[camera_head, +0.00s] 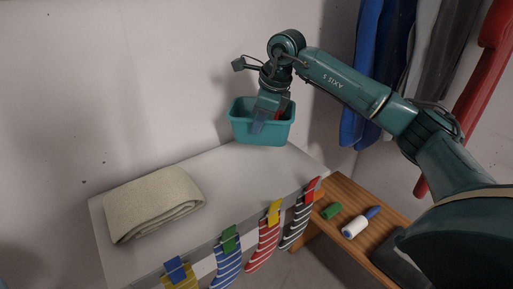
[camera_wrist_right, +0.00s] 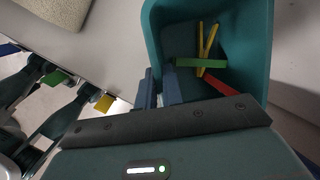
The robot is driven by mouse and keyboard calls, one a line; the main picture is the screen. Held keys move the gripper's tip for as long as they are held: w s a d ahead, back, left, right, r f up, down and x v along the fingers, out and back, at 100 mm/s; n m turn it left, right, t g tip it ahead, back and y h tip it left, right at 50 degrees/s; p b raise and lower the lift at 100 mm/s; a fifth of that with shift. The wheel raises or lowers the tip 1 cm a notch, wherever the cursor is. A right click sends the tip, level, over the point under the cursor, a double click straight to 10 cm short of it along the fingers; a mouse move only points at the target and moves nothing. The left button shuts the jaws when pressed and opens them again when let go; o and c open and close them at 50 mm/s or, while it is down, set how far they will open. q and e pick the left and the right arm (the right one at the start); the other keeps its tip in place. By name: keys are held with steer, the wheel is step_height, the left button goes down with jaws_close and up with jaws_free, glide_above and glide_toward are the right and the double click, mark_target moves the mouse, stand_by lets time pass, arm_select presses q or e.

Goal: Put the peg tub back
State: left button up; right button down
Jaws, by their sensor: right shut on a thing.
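The peg tub (camera_head: 280,134) is a teal open box at the back right of the white top, by the wall. It also shows in the right wrist view (camera_wrist_right: 259,50), with green, yellow and red pegs (camera_wrist_right: 205,60) lying inside. My right gripper (camera_head: 258,127) is shut on the tub's near wall, one finger inside and one outside. In the right wrist view its fingers (camera_wrist_right: 160,90) pinch the rim. The tub looks about upright. I cannot tell whether its base touches the white top or hangs just above it. My left gripper is not in view.
A folded beige towel (camera_head: 153,203) lies on the left of the white top (camera_head: 225,185). Striped socks (camera_head: 264,245) hang from coloured pegs along its front edge. A wooden bench (camera_head: 343,204) holds a white bottle (camera_head: 355,227) and a green item (camera_head: 332,211). Clothes (camera_head: 368,75) hang at right.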

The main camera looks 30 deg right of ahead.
step_height(320, 180, down, 7)
steer(key=shift+f, duration=0.1)
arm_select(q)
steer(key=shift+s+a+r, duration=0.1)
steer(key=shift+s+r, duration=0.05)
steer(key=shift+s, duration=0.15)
arm_select(e)
steer(key=c, duration=1.5)
jaws_free()
steer(key=shift+c, duration=0.2)
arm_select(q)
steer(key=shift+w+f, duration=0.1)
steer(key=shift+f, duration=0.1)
arm_select(e)
steer(key=v, duration=1.2)
